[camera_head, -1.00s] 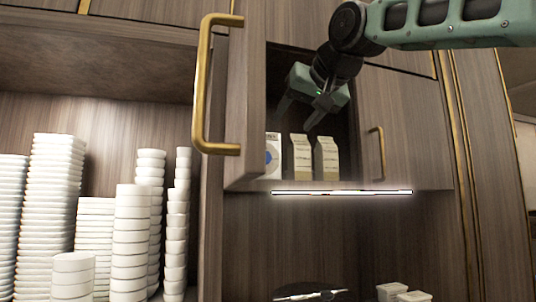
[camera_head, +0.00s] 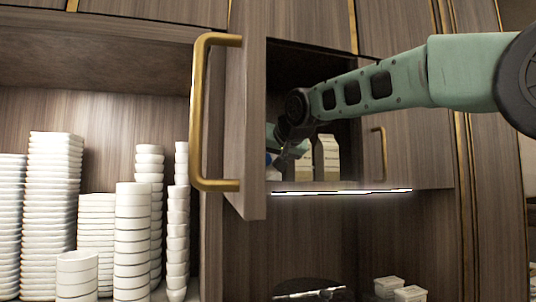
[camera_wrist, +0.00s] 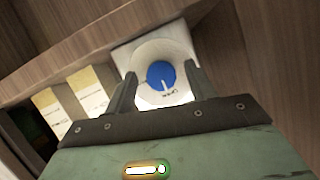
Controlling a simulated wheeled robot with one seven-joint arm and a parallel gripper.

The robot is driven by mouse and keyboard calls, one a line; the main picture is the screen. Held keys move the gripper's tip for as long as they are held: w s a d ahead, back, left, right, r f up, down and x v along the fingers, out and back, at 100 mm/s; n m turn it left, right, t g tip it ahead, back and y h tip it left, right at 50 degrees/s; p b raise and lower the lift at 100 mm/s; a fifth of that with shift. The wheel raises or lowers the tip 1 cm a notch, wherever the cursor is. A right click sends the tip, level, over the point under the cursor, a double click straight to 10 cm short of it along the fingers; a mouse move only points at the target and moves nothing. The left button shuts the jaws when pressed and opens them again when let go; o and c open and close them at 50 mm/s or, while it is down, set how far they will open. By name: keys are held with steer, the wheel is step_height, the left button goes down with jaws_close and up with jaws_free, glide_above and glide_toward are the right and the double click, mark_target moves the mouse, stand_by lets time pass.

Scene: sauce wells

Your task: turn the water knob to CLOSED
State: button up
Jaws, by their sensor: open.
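The water knob (camera_wrist: 161,76) is a round blue disc with a short white mark, set in a round white surround on a white housing. The mark points down and slightly right in the wrist view, beside small lettering too blurred to read surely. My gripper (camera_wrist: 160,69) is open, one finger on each side of the knob. Whether the fingers touch it I cannot tell. In the head view my gripper (camera_head: 278,148) is inside the open cabinet at its left, and hides most of the housing; a bit of blue (camera_head: 269,158) shows beside it.
Pale cartons (camera_head: 327,158) stand right of the knob in the cabinet. The open cabinet door (camera_head: 246,120) with a brass handle (camera_head: 198,115) is close to the left of my gripper. Stacks of white bowls (camera_head: 132,245) fill the left shelf. A lit strip (camera_head: 340,191) runs below the cabinet.

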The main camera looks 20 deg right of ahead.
steer(key=c, duration=1)
steer(key=shift+o, duration=0.2)
steer(key=shift+f, duration=0.1)
steer(key=m+y+b, duration=0.1)
steer(key=b, duration=0.1)
steer(key=m+y+b, duration=0.1)
steer(key=m+b, duration=0.1)
steer(key=b, duration=0.1)
steer(key=shift+d+f+t, duration=0.15)
steer(key=shift+f+t, duration=0.15)
steer(key=m+t+y+b, duration=0.1)
steer(key=m+y+b, duration=0.1)
steer(key=b, duration=0.3)
steer(key=shift+f+m, duration=0.15)
steer(key=shift+m, duration=0.75)
steer(key=m+t+y+b, duration=0.1)
steer(key=m+b, duration=0.3)
steer(key=b, duration=0.1)
steer(key=shift+t+b, duration=0.35)
steer(key=shift+t, duration=0.05)
steer(key=shift+m+t+b, duration=0.6)
steer(key=shift+m+b, duration=0.65)
steer(key=shift+m, duration=0.55)
